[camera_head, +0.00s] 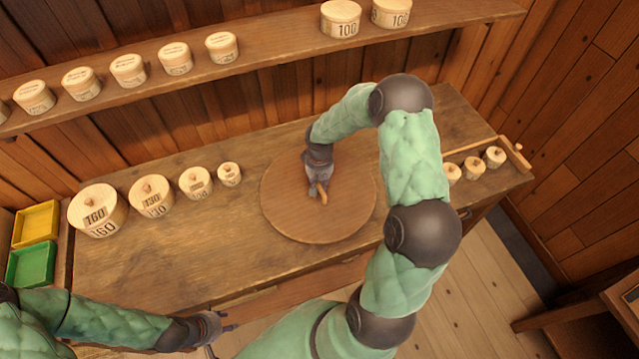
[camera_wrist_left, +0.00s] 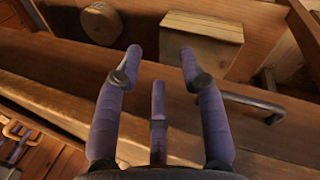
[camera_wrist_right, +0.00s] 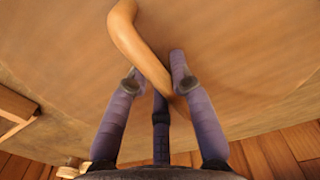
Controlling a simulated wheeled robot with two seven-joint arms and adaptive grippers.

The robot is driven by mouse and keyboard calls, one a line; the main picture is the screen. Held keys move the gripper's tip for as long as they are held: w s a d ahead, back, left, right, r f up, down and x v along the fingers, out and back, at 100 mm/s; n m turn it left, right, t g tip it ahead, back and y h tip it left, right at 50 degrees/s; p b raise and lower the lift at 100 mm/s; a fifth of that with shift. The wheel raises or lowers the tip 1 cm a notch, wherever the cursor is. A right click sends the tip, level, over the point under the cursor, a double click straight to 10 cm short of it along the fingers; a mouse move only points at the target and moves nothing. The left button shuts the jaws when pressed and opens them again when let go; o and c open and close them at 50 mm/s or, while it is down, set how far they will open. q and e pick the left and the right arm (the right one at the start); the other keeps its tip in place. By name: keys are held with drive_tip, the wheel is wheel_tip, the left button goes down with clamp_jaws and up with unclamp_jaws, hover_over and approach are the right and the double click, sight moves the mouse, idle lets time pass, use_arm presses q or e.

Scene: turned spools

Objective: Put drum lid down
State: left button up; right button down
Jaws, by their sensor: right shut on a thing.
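The drum lid (camera_head: 283,207) is a large, flat, round wooden disc over the middle of the bench. It looks level; I cannot tell whether it touches the bench top or is slightly above it. My right gripper (camera_head: 320,190) reaches down over its middle and is shut on its curved wooden handle (camera_wrist_right: 139,45), which shows between the fingers in the right wrist view. The lid's broad face (camera_wrist_right: 235,60) fills much of that view. My left gripper (camera_head: 228,322) is open and empty at the bench's front, well apart from the lid; its spread fingers show in the left wrist view (camera_wrist_left: 160,68).
Several lidded round boxes, including one marked 160 (camera_head: 97,211), stand left of the lid. Small knobbed pots (camera_head: 473,167) stand at right by a wooden rail (camera_head: 515,153). Yellow (camera_head: 36,224) and green (camera_head: 31,264) trays lie far left. A shelf (camera_head: 270,45) of round boxes runs behind.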

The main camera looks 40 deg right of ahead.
idle(0.3)
drive_tip(key=c, duration=1.1)
unclamp_jaws()
drive_tip(key=shift+f, duration=0.1)
wheel_tip(320, 180, up, 12)
drive_tip(key=p, duration=0.1)
